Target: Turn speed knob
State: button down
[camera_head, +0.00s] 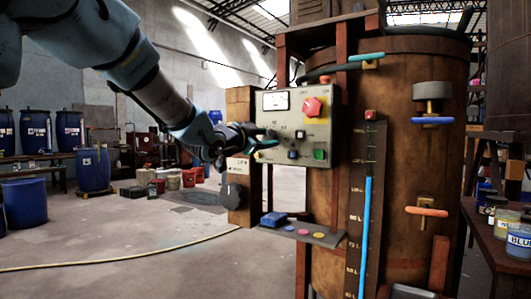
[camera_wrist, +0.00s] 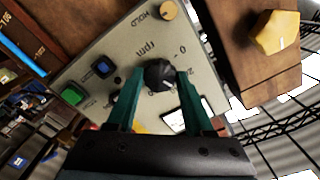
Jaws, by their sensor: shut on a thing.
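The speed knob (camera_wrist: 160,75) is a black round knob with a pale pointer mark, on a grey-beige control panel (camera_wrist: 120,55) marked "rpm" and "0". In the wrist view my gripper (camera_wrist: 160,80) has its green fingers on either side of the knob, shut on it. In the head view the panel (camera_head: 325,132) is fixed to the front of a brown vat, and my gripper (camera_head: 268,139) reaches its left part from the left. The fingers hide the knob there.
A shelf (camera_head: 320,238) with a blue object (camera_head: 273,219) juts out below. A yellow hose crosses the floor.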

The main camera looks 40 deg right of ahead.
jog(key=shift+m+b, duration=2)
jog(key=shift+m, duration=0.3)
jog(key=shift+c, duration=1.4)
grip_release()
jog(key=shift+a, duration=0.1)
jog(key=v, duration=1)
jog(key=shift+a, duration=0.3)
